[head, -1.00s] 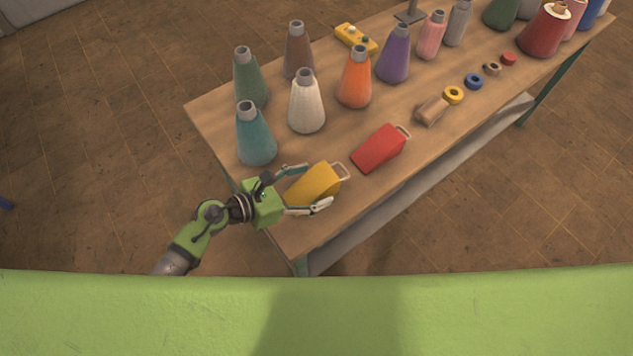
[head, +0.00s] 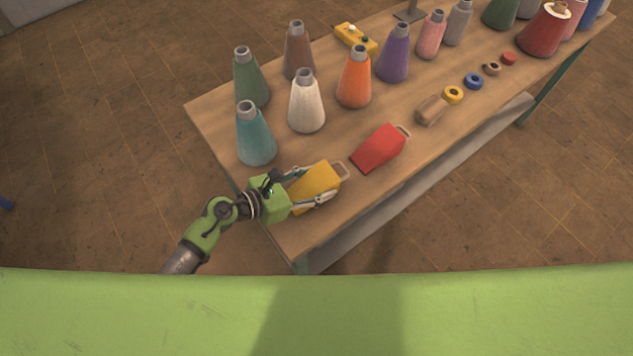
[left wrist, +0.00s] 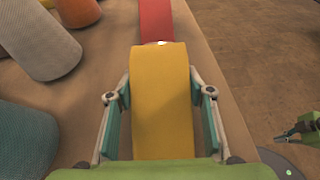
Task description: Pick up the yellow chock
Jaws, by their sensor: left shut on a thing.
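The yellow chock (head: 316,182) is a wedge block with a pale handle loop at its far end. It sits at the near left end of the wooden table. My left gripper (head: 312,186) is shut on it, with one finger along each side. In the left wrist view the yellow chock (left wrist: 162,105) fills the space between the fingers of my left gripper (left wrist: 161,115). I cannot tell whether the chock is lifted off the table.
A red chock (head: 379,148) lies just beyond the yellow one on the table (head: 300,236). A teal cone (head: 256,138) and a white cone (head: 306,105) stand to the left and behind. In the left wrist view, part of another green gripper (left wrist: 312,125) shows at right.

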